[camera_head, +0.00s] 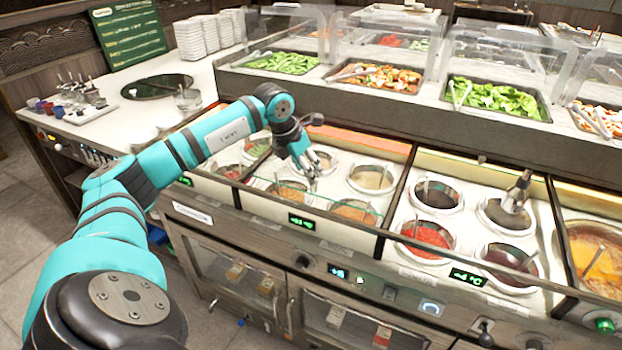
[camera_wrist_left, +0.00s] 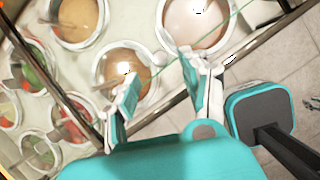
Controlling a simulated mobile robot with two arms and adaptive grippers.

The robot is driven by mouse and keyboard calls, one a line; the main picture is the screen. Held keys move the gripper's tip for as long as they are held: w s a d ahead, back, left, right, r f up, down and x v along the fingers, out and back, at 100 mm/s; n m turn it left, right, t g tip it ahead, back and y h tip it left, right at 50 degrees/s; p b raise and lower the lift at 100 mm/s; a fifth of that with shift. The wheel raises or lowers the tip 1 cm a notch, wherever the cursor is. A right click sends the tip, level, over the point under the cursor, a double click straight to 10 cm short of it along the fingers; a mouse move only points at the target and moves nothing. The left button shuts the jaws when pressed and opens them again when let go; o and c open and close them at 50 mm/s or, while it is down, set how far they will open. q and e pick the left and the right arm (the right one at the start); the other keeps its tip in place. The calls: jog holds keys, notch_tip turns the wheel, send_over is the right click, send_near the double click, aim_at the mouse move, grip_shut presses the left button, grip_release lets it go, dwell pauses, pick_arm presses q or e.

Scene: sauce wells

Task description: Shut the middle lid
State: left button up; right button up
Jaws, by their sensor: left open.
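In the head view, the sauce wells sit in sections along the counter. A clear lid or glass pane (camera_head: 345,213) with a greenish edge crosses the front of the section below my left gripper. I cannot tell its full outline or how far it is open. My left gripper (camera_head: 311,182) is open and points down over this section. In the left wrist view, the open fingers (camera_wrist_left: 160,72) are above a well with tan sauce (camera_wrist_left: 124,70); the green glass edge (camera_wrist_left: 232,38) runs close to the fingertips. I cannot tell whether they touch it. My right gripper is not in view.
An orange panel (camera_head: 362,142) stands behind this section, and a yellow panel (camera_head: 478,170) behind the section to its right. Salad trays (camera_head: 495,98) under clear guards line the back. Ladle handles stick up from several wells. Stacked white dishes (camera_head: 197,38) stand at the left.

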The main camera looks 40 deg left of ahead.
pick_arm(q)
jog(key=v, duration=0.6)
